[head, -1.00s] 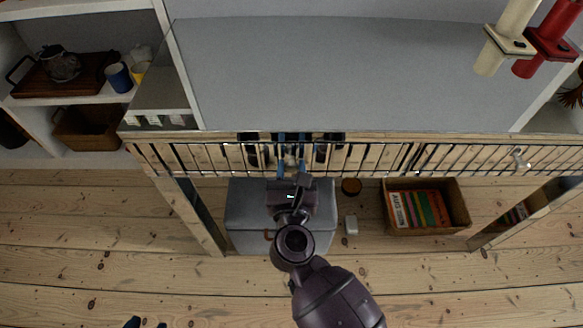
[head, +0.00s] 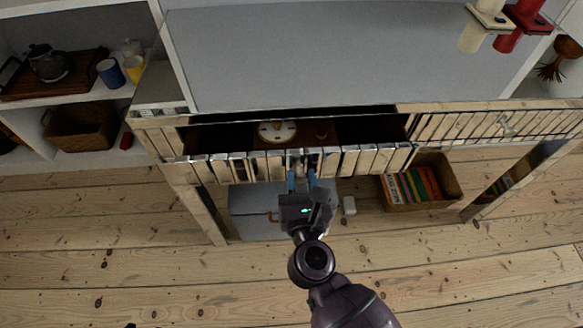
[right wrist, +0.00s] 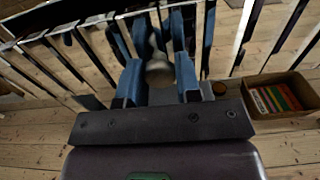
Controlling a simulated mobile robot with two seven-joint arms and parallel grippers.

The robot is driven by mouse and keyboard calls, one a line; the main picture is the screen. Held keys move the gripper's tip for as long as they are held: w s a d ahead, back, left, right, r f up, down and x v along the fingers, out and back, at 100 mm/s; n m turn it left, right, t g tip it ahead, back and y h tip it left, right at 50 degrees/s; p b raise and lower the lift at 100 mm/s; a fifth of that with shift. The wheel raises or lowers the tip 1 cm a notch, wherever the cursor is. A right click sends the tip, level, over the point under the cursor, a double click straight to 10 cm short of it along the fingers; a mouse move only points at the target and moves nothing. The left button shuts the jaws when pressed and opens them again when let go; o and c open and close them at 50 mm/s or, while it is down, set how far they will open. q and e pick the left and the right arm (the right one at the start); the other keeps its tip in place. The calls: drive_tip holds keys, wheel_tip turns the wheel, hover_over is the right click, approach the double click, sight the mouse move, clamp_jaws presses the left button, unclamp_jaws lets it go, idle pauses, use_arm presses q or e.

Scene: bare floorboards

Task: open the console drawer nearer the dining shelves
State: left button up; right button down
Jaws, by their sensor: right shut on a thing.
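The left console drawer (head: 362,160), on the side of the dining shelves (head: 98,103), stands pulled out. Its slatted front is away from the console (head: 330,55), and its dark inside shows. A round cream-faced clock-like object (head: 277,131) and a small dark round thing (head: 321,133) lie in it. My right gripper (head: 301,178) is at the middle of the drawer front. In the right wrist view its blue fingers are closed around the drawer's knob (right wrist: 158,68). Only a dark scrap of my left gripper (head: 130,326) shows at the bottom edge.
The right drawer (head: 480,125) is shut. A grey box (head: 250,212) and a basket of books (head: 440,180) stand on the floor below. The shelves hold a teapot, cups and a basket (head: 80,128). Floorboards in front are clear.

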use_arm(q)
drive_tip(key=shift+w+d+f+m+t+b, duration=0.15)
drive_tip(key=shift+w+t+b, duration=0.2)
drive_tip(key=shift+b, duration=1.05)
drive_tip(key=shift+w+d+f+m+t+b, duration=0.15)
drive_tip(key=shift+w+t+b, duration=0.15)
drive_tip(key=shift+b, duration=1.05)
use_arm(e)
drive_tip(key=s, duration=2.2)
drive_tip(key=shift+s, duration=0.25)
use_arm(q)
drive_tip(key=shift+a+r, duration=0.1)
use_arm(e)
drive_tip(key=c, duration=0.8)
unclamp_jaws()
use_arm(q)
drive_tip(key=shift+s, duration=0.1)
